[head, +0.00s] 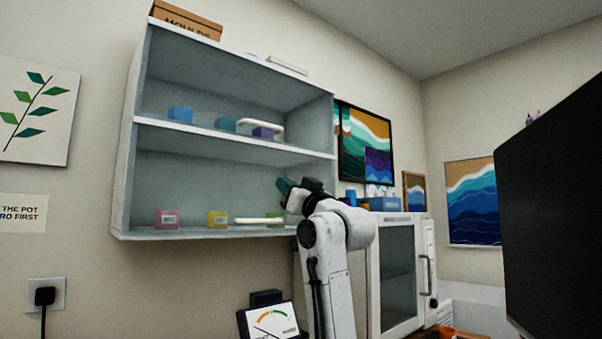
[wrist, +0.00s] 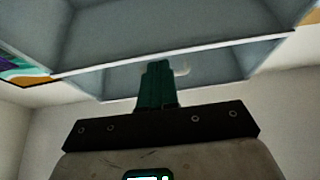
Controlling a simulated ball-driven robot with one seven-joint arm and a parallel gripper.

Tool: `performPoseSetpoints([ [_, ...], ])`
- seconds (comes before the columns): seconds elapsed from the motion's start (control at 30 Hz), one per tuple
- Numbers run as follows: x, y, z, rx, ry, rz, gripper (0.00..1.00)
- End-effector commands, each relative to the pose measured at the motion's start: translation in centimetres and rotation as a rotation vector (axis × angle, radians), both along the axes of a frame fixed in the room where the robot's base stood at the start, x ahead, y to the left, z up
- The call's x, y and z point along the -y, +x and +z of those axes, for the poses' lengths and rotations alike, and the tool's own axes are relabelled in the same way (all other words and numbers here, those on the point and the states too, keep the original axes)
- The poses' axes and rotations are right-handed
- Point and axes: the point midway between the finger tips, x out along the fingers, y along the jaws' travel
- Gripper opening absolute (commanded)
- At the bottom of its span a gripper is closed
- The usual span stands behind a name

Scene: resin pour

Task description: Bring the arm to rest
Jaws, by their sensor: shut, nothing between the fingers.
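My gripper (head: 283,186) is raised in front of the right part of the open wall shelf (head: 125,150) in the head view. Its dark green fingers are together and hold nothing. In the wrist view my gripper (wrist: 157,85) points up toward the shelf (wrist: 200,54), with its fingers closed side by side. My white arm stands upright below it and bends at the top. Whether the fingers touch the shelf cannot be told.
The lower shelf holds a pink block (head: 166,219), a yellow block (head: 217,219) and a green block (head: 274,218). Blue and purple blocks stand above. A dial meter (head: 270,321) is below. A cabinet (head: 398,275) and a dark panel (head: 555,210) are to the right.

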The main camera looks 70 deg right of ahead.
Motion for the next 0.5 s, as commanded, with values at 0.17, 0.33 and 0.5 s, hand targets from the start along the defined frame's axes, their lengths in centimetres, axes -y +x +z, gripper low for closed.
performPoseSetpoints([
  [0.17,-1.7,-2.7,1.2,0.001,-0.001,-0.001,0.0],
  [0.33,-2.6,-4.0,1.9,-0.003,0.001,-0.003,0.0],
  [0.5,-2.9,-4.5,2.0,-0.004,0.001,-0.003,0.0],
])
